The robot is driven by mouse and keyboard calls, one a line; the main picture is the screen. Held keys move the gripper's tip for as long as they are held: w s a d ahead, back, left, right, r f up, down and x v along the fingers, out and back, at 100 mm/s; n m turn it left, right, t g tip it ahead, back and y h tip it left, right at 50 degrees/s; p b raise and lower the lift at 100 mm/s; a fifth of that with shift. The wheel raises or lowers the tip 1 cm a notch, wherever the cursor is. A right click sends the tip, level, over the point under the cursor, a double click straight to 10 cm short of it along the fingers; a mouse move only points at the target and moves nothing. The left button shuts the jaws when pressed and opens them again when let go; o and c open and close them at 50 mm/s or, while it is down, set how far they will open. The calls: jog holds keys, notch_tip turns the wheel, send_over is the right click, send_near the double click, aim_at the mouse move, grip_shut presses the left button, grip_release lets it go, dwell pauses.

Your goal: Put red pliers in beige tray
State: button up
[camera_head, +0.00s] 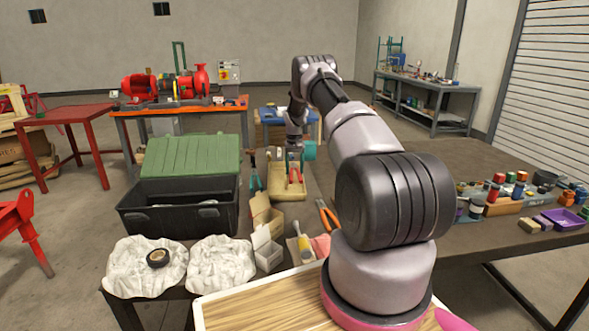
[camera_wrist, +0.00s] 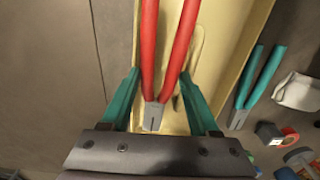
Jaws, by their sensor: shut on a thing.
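The red pliers (camera_wrist: 166,45) are in my gripper (camera_wrist: 160,74), between its two teal fingers, which close on the red handles. The grey jaws point toward the bottom of the wrist view. The beige tray (camera_wrist: 253,22) lies directly behind the pliers in that view. In the head view, the beige tray (camera_head: 282,193) is on the dark table, with the red pliers (camera_head: 295,174) over it, below my gripper. I cannot tell whether the pliers touch the tray floor.
Teal-handled pliers (camera_wrist: 260,78) lie beside the tray. A black crate with a green lid (camera_head: 190,155) stands to the left. Small cardboard boxes (camera_head: 265,215), orange-handled pliers (camera_head: 327,217) and white cloths (camera_head: 220,263) lie nearer. Paint pots and a purple tray (camera_head: 563,219) are at right.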

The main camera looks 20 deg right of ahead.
jog(key=o, duration=1.3)
jog(key=shift+c, duration=0.2)
jog(key=shift+f, duration=0.1)
notch_tip(320, 180, up, 11)
